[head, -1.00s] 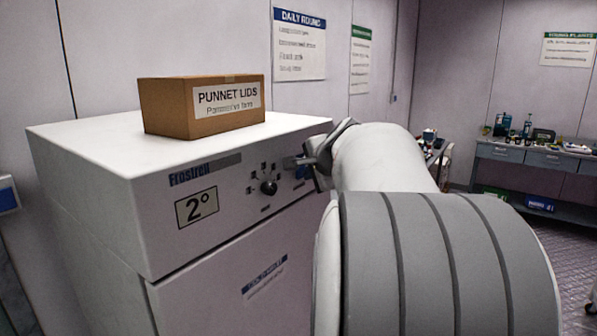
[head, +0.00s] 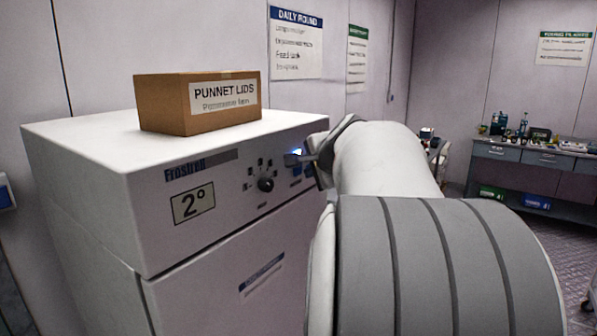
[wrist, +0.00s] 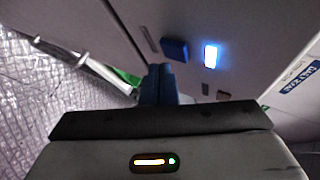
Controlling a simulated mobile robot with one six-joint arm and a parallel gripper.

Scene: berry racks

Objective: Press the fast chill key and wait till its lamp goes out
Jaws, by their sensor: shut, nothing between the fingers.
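The white Frostrell fridge (head: 75,200) has a control panel with a black dial (head: 266,185) and a display reading 2° (head: 193,204). At the panel's right end a blue-white light (head: 293,155) glows; it is also bright in the wrist view (wrist: 211,56). A dark blue key (wrist: 174,49) sits beside it in the wrist view. I cannot read which is the fast chill key. My gripper (wrist: 158,72) is shut and empty, its fingertips close to the dark blue key; I cannot tell whether they touch.
A cardboard Punnet Lids box (head: 165,107) stands on top of the fridge. A bench (head: 520,155) with several items is at the back right. Posters hang on the wall. The floor between is clear.

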